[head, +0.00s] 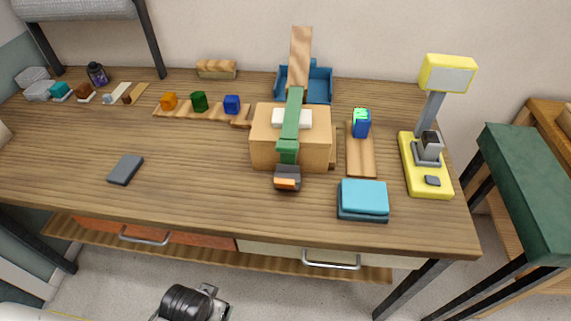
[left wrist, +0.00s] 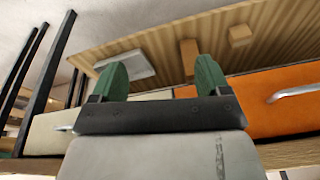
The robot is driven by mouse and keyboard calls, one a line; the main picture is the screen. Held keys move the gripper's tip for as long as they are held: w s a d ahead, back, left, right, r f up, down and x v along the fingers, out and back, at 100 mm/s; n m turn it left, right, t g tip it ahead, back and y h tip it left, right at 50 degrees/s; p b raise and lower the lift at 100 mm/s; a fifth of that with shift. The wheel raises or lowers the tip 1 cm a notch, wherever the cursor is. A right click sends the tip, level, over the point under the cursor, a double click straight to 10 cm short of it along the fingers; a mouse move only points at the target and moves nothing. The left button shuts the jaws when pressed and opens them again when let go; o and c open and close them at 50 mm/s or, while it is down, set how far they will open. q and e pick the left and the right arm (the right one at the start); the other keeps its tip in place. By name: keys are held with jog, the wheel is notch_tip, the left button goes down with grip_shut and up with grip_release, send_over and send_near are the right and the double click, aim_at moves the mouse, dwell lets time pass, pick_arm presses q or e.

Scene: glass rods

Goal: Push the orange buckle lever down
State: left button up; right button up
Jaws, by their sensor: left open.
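The orange buckle lever (head: 285,183) shows in the head view at the front end of a dark buckle (head: 288,171). The buckle is at the near end of a green strap (head: 290,125), which runs over a light wooden box (head: 262,150) on the desk. I cannot tell the lever's exact angle. My left gripper (left wrist: 160,72) shows in the left wrist view with its two green fingers apart and nothing between them. It faces the desk's drawer fronts and lower shelf, well away from the lever. My right gripper is not in view.
A dark phone-like slab (head: 126,170) lies left. The desk top between slab and box is clear. An orange drawer (left wrist: 262,100) has a protruding handle.

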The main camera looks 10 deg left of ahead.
pick_arm(q)
notch_tip(320, 180, up, 8)
jog(key=w+m+t+p, duration=0.1)
jog(key=m, duration=0.1)
jog(key=m+t+y+p, duration=0.1)
jog(key=m+t, duration=1.2)
jog(key=m, duration=1.6)
send_near(284, 183)
jog(key=shift+w+a+f, duration=0.25)
jog(key=shift+w+a, duration=0.1)
jog(key=shift+w, duration=0.1)
jog(key=shift+w+a+f, duration=0.3)
jog(key=shift+w+a, duration=0.1)
jog(key=shift+w, duration=0.1)
jog(key=m, duration=0.1)
jog(key=d+m+t, duration=0.1)
jog(key=shift+w+r+m+h, duration=0.1)
jog(key=shift+m+h, duration=0.2)
jog(key=shift+h, duration=0.1)
jog(key=w+p, duration=0.1)
jog(key=w, duration=0.9)
jog(key=shift+w+p, duration=0.3)
jog(key=shift+p, duration=0.05)
